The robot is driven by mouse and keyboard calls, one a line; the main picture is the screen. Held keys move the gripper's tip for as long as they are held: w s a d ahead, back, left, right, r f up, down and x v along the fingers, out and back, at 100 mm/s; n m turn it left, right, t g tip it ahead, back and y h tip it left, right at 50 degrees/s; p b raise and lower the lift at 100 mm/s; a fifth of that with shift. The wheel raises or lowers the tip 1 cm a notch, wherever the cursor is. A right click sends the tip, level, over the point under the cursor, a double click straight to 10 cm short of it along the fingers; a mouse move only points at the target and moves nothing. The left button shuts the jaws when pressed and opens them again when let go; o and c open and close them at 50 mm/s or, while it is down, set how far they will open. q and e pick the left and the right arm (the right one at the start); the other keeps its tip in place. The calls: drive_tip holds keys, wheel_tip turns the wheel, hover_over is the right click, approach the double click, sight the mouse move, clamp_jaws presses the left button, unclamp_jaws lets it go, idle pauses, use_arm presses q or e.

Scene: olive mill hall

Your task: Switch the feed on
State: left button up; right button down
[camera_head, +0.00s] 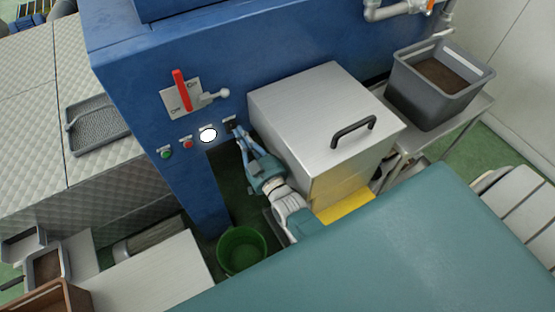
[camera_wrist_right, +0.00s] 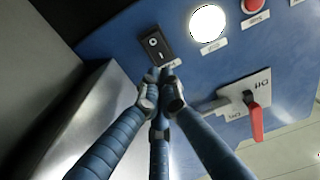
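A black rocker switch (camera_head: 229,123) sits at the right end of the control row on the blue machine front. In the right wrist view the rocker switch (camera_wrist_right: 155,46) shows O and I marks; I cannot tell which side is pressed in. My right gripper (camera_head: 240,132) is just below it in the head view. In the wrist view the fingertips of the right gripper (camera_wrist_right: 160,75) are together, with nothing between them, at the switch's I end. I cannot tell whether they touch it. A label beside the switch is too small to read. My left gripper is not in view.
Left of the switch are a lit white round lamp (camera_head: 208,134), a red button (camera_head: 187,143) and a green button (camera_head: 166,153). Above is a red On/Off lever (camera_head: 182,90). A steel lidded box (camera_head: 300,105) stands close right of my arm; a green bucket (camera_head: 241,250) is below.

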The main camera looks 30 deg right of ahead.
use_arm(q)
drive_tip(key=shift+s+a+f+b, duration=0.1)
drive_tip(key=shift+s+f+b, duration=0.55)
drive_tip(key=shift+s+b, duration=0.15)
use_arm(e)
drive_tip(key=s+r, duration=0.2)
drive_tip(key=s, duration=1.8)
drive_tip(key=shift+s+d+r, duration=0.15)
drive_tip(key=shift+s+d, duration=0.15)
drive_tip(key=shift+d, duration=0.05)
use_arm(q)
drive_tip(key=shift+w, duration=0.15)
